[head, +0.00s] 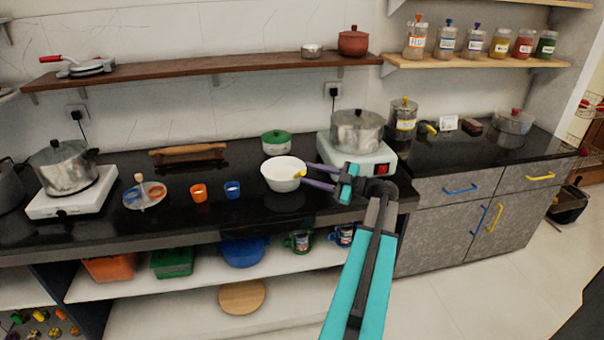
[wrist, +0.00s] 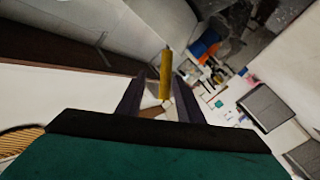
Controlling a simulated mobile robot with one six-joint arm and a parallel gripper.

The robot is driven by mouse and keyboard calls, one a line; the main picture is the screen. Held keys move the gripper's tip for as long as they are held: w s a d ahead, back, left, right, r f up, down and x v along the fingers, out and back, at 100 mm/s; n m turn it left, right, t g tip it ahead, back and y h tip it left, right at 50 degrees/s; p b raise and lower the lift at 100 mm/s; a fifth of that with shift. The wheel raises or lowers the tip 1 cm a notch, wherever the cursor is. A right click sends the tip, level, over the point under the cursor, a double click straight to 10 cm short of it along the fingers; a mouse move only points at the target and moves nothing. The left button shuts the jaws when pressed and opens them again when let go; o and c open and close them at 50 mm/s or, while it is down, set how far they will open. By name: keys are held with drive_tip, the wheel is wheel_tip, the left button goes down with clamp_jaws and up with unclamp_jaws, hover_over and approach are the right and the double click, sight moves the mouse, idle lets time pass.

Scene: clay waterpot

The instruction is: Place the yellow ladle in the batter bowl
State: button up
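The white bowl (head: 281,178) stands on the black counter, left of the hob with the large pot. A small yellow piece, seemingly the yellow ladle (head: 300,174), shows at the bowl's right rim, by my fingertips. In the wrist view a yellow stick (wrist: 166,75) stands between and beyond the two dark fingers. My gripper (head: 306,172) has purple fingers that stand apart, pointing left at the bowl. A gap shows between the left finger and the stick in the wrist view. The ladle's scoop is not clear, and I cannot tell whether the ladle rests in the bowl.
A steel pot (head: 357,130) stands on a white hob (head: 366,160) close behind my gripper. A green-lidded pot (head: 276,142) stands behind the bowl. A wooden wall shelf (head: 215,67) runs above.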

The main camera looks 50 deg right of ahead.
drive_tip(key=shift+v, duration=0.8)
idle(0.4)
